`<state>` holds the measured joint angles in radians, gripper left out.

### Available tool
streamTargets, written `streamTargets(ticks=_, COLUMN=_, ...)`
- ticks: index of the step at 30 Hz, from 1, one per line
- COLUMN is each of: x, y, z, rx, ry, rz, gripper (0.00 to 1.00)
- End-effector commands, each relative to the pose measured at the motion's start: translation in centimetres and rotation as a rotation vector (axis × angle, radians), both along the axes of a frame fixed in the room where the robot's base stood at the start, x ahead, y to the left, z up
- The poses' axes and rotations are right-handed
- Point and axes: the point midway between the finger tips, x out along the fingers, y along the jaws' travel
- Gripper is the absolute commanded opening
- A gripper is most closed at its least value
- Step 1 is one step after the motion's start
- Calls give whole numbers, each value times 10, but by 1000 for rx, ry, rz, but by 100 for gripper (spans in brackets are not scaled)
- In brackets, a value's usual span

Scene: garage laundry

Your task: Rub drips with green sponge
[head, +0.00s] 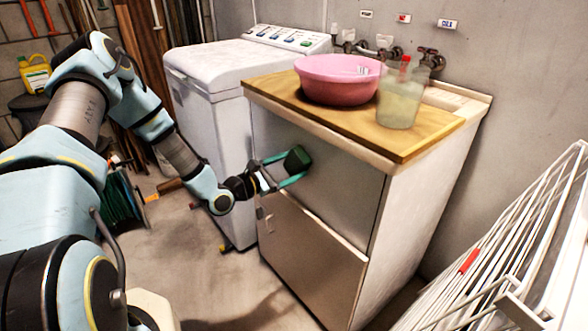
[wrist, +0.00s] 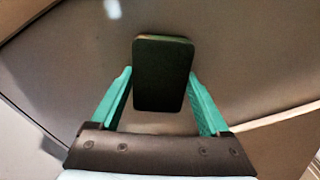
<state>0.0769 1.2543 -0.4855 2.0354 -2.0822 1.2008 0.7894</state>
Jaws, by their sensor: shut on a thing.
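My gripper (head: 289,171) is shut on a dark green sponge (head: 297,158), held in front of the cabinet's upper front panel (head: 325,176). In the wrist view the sponge (wrist: 163,74) sits between the two teal fingers (wrist: 161,84), facing the grey panel (wrist: 235,40). I cannot tell whether the sponge touches the panel. No drips can be made out clearly; a small pale bright spot (wrist: 112,8) shows on the surface at the top of the wrist view.
A pink basin (head: 338,92) and a cloudy bottle (head: 400,103) with a red top stand on the wooden countertop (head: 425,140) above. A white washing machine (head: 215,110) stands at left. A white drying rack (head: 520,240) is at right. Open floor lies front left.

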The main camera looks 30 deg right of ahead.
Motion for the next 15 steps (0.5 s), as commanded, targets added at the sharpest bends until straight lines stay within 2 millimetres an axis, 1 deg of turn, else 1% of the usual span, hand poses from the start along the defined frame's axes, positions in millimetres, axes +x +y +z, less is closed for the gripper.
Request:
streamTargets(ticks=1, x=12, y=0, z=3, rx=-6, ry=-9, rz=14, gripper=36)
streamTargets(ticks=2, x=14, y=0, z=3, rx=-6, ry=-9, rz=14, gripper=28)
streamTargets(ticks=7, x=22, y=1, z=4, rx=-7, ry=-10, rz=15, gripper=27)
streamTargets(ticks=15, x=24, y=1, z=5, rx=-8, ry=-10, rz=15, gripper=27)
